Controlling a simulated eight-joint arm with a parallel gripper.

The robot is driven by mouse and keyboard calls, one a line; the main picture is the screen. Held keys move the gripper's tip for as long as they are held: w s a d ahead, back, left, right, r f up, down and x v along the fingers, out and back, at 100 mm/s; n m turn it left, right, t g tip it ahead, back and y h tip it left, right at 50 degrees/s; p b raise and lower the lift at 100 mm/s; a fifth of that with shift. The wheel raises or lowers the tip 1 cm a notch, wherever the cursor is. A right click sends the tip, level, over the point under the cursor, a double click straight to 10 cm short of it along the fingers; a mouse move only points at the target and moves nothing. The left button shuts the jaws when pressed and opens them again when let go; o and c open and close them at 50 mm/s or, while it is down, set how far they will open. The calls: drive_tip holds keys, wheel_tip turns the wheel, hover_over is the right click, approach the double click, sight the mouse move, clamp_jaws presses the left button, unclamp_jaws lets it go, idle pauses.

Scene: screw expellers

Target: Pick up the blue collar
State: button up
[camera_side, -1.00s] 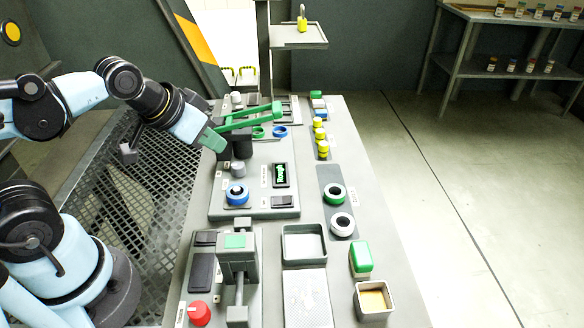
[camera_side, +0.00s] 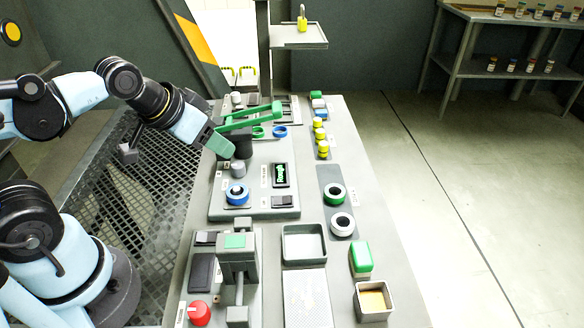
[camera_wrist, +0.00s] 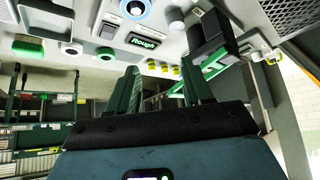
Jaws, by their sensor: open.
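A blue collar (camera_side: 229,198) lies flat around a dark centre on the grey panel, left of the "Rough" display. It shows at the top edge of the wrist view (camera_wrist: 147,14), partly cut off. A smaller blue ring (camera_side: 280,132) lies farther back; I cannot tell which of the two is meant. My gripper (camera_side: 220,147) is open, with green fingers above the panel's left side, behind the nearer collar and apart from it. In the wrist view its fingers (camera_wrist: 160,88) are spread with nothing visible between them.
A dark block (camera_side: 242,145) with long green bars (camera_side: 252,115) stands close to my gripper. A grey knob (camera_side: 238,169) rises just behind the nearer collar. Green (camera_side: 333,193) and white rings (camera_side: 342,224) lie on a plate at right.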

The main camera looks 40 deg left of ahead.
sight(238, 187)
drive_tip(key=o, duration=0.4)
drive_tip(key=shift+w, duration=0.1)
drive_tip(key=shift+w+d+f+n+g, duration=0.15)
drive_tip(key=shift+w+d+f+g, duration=0.25)
drive_tip(key=shift+f+g, duration=1.15)
drive_tip(key=shift+w+d+f+n+g, duration=0.3)
drive_tip(key=shift+f+g, duration=0.55)
drive_tip(key=shift+f, duration=1.25)
drive_tip(key=shift+w+d+f+n+g, duration=0.1)
drive_tip(key=shift+w+d+f+g, duration=0.35)
drive_tip(key=shift+f+g, duration=1.1)
